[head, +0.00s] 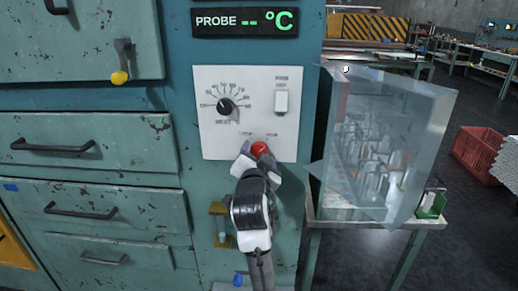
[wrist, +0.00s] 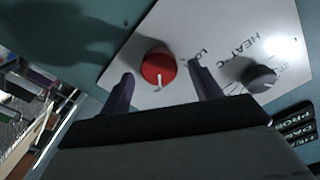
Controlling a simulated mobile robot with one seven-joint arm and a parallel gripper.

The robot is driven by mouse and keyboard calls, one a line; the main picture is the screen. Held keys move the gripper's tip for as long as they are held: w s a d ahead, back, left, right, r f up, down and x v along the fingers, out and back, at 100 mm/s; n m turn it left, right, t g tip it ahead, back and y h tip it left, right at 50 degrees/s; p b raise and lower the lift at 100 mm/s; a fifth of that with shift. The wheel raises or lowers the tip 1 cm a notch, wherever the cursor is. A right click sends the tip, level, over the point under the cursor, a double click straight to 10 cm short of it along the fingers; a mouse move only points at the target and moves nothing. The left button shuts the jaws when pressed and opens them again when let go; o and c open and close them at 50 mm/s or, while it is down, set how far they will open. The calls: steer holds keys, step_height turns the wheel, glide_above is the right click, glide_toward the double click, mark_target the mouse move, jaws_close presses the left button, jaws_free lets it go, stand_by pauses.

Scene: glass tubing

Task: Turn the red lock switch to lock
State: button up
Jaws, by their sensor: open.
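The red lock switch (head: 259,148) is a round red knob low on the white control panel (head: 215,140). It also shows in the wrist view (wrist: 158,68), with a pale pointer mark on its lower edge. My gripper (head: 258,160) is in front of the lower part of the panel. In the wrist view my gripper (wrist: 160,88) is open, with one finger on each side of the red knob and gaps to both. Whether the fingertips reach to the knob's depth I cannot tell. Part of the knob and its lettering are hidden in the head view.
A black heat dial (head: 225,106) and a white rocker switch (head: 282,101) are on the same panel. A probe display (head: 245,22) is above. A clear glass-like guard (head: 425,110) stands close on the right over a bench. Drawers with handles (head: 55,148) are on the left.

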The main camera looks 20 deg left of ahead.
steer(key=shift+w+a, duration=0.15)
steer(key=shift+w, duration=0.55)
steer(key=c, duration=1)
